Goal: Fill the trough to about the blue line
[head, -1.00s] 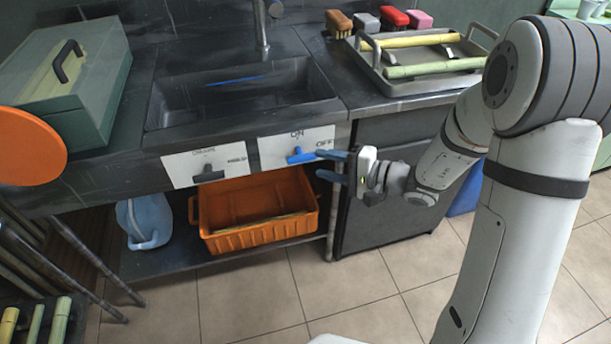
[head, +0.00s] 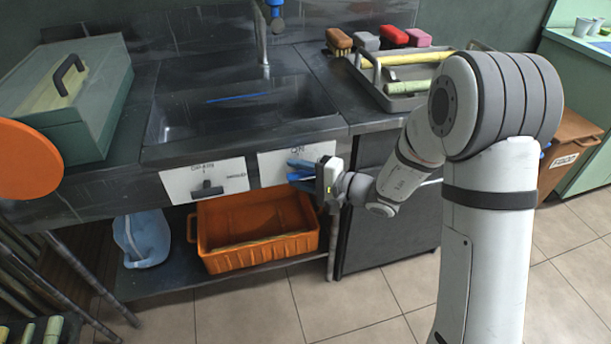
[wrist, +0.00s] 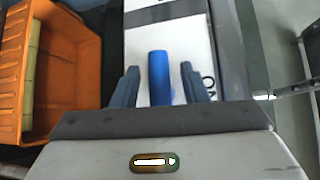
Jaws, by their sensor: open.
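The trough (head: 185,125) is a dark sink basin set in the counter, with a blue line (head: 238,98) on its inner back wall. I cannot make out any water in it. A faucet (head: 262,48) rises behind it. Below its front edge, a white ON/OFF panel (head: 270,172) carries a blue lever, which shows clearly in the wrist view (wrist: 159,78). My gripper (head: 300,172) is at this panel and hides most of the lever in the head view. In the wrist view my gripper (wrist: 160,85) is open, with the lever between its fingers and gaps on both sides.
A second white panel (head: 180,188) with a dark lever (head: 207,189) is left of the blue one. An orange crate (head: 265,250) and a blue jug (head: 150,240) stand on the shelf below. A green box (head: 85,110) is left of the trough; a metal tray (head: 395,102) is right.

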